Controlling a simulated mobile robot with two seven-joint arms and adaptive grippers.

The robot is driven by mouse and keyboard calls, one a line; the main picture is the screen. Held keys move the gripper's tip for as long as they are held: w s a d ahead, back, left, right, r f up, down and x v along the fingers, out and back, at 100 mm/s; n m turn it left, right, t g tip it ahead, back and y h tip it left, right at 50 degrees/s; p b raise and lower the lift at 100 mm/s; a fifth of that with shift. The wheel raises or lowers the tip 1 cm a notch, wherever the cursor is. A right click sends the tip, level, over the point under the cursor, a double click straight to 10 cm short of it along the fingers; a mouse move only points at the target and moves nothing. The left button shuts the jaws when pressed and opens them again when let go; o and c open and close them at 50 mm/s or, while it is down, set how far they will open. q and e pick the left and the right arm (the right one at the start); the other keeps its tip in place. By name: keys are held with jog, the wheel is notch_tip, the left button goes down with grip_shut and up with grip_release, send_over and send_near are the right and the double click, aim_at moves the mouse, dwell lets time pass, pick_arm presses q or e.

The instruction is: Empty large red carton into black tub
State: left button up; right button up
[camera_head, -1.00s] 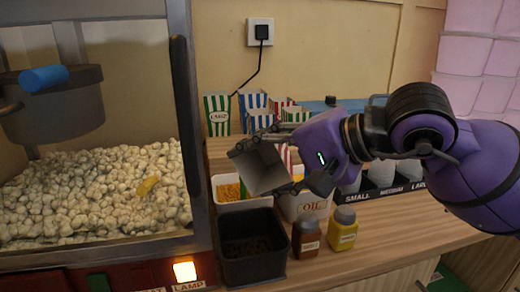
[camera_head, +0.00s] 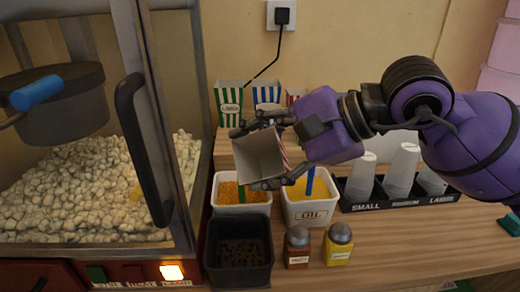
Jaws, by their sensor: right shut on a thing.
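My right gripper (camera_head: 257,158) is shut on a carton (camera_head: 258,160) with a red-striped edge. The carton is tipped over, its pale, open mouth facing me, and its inside looks empty. It is held in the air behind and above the black tub (camera_head: 211,250), in line with the orange-filled container. The black tub stands on the counter in front, with small dark bits on its floor. The size label of the carton is hidden. My left gripper is not in view.
A white container of orange grains (camera_head: 219,192) and a white OIL container (camera_head: 310,212) stand behind the tub. Two shakers (camera_head: 298,248) (camera_head: 338,245) stand right of it. Striped cartons (camera_head: 229,104) and a cup rack (camera_head: 358,206) are behind. The popcorn machine (camera_head: 183,215) is left.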

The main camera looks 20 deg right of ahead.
jog(key=shift+s+f+m+y, duration=0.1)
jog(key=shift+m+y, duration=0.2)
jog(key=shift+m+g, duration=0.3)
jog(key=shift+m, duration=0.1)
jog(key=shift+y, duration=0.3)
jog(key=shift+s+a+m+g+y+p, duration=0.15)
jog(key=shift+a+m+g+y+p, duration=0.25)
jog(key=shift+m, duration=0.3)
jog(key=shift+d+m+g+y+p, duration=0.15)
jog(key=shift+m+g+y+p, duration=0.2)
jog(key=shift+m+y, duration=0.15)
jog(key=shift+d+f+m+g+y, duration=0.15)
jog(key=shift+f+m+g+y, duration=0.3)
jog(key=shift+m+y, duration=0.4)
notch_tip(320, 180, up, 3)
jog(key=shift+r+p, duration=0.1)
jog(key=shift+p, duration=0.8)
jog(key=shift+r, duration=0.35)
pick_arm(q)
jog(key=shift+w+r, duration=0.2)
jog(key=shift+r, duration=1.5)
